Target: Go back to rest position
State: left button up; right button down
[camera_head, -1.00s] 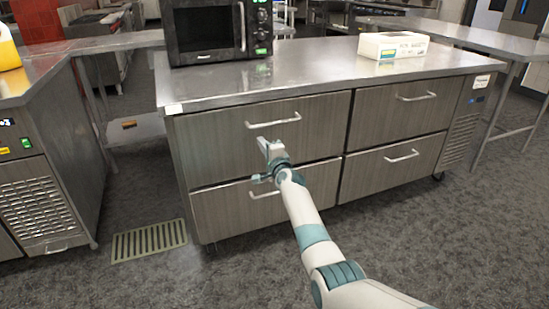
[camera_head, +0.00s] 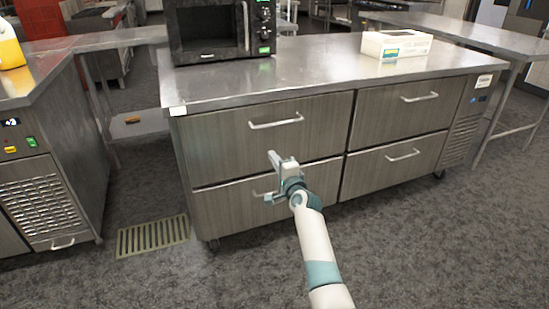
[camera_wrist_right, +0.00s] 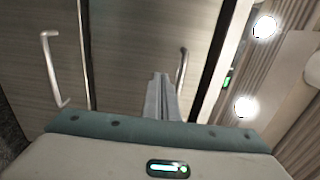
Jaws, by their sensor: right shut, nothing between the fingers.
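My right gripper (camera_head: 281,160) is in front of the left pair of drawers of the steel counter, apart from the handles as far as I can see. It is shut and empty. In the right wrist view the shut fingers (camera_wrist_right: 162,97) point toward the drawer fronts. The upper left drawer (camera_head: 235,135) and the lower left drawer (camera_head: 222,207) are closed. The right arm reaches up from the bottom of the head view. My left gripper is not in view.
A microwave (camera_head: 208,30) and a white box (camera_head: 396,45) stand on the counter top (camera_head: 310,65). Another steel unit (camera_head: 55,150) with a yellow container (camera_head: 9,46) is at the left. A floor grate (camera_head: 152,237) lies between. The floor in front is clear.

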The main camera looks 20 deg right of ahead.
jog(key=shift+s, duration=0.2)
jog(key=shift+f, duration=0.1)
